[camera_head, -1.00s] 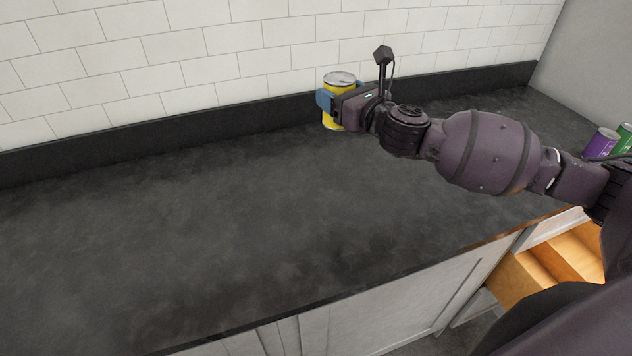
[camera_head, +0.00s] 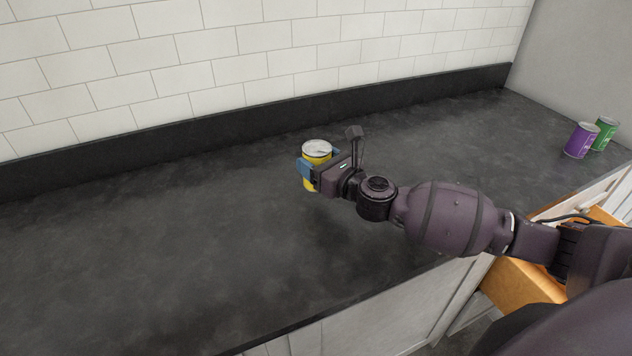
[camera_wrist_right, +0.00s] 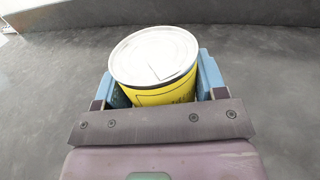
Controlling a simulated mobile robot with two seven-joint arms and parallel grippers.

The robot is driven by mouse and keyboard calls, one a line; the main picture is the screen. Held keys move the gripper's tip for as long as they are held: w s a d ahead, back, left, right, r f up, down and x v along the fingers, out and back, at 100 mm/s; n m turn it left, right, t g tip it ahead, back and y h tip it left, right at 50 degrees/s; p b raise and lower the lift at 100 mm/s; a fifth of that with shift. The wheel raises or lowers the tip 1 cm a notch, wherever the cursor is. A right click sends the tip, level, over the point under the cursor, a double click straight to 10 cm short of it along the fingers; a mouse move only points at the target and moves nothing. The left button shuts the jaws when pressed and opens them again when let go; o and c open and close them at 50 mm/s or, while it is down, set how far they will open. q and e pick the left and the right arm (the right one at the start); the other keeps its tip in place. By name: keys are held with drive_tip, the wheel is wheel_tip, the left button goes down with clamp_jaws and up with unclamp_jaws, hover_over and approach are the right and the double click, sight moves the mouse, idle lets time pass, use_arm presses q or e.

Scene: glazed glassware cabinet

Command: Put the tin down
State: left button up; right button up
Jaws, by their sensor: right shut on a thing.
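A yellow tin (camera_head: 317,150) with a silver lid is upright between the blue fingers of my right gripper (camera_head: 316,172), over the dark countertop. In the right wrist view the tin (camera_wrist_right: 155,62) fills the space between the two blue fingers of the right gripper (camera_wrist_right: 160,85), which are shut on its sides. Its lid faces up and its lower part is partly hidden by the gripper. I cannot tell whether its base touches the counter. My left gripper is not in view.
The dark countertop (camera_head: 150,250) is bare to the left of and in front of the tin. A purple tin (camera_head: 581,140) and a green tin (camera_head: 605,133) stand at the right end. A white tiled wall (camera_head: 250,50) is behind. An open wooden drawer (camera_head: 520,283) is below the counter edge.

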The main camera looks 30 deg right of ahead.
wheel_tip(320, 180, down, 4)
drive_tip(key=shift+f+b, duration=0.2)
drive_tip(key=shift+b, duration=0.6)
drive_tip(key=shift+f, duration=0.25)
drive_tip(key=shift+r, duration=0.15)
drive_tip(key=shift+f, duration=0.2)
drive_tip(key=o, duration=1.1)
drive_tip(key=shift+o, duration=0.2)
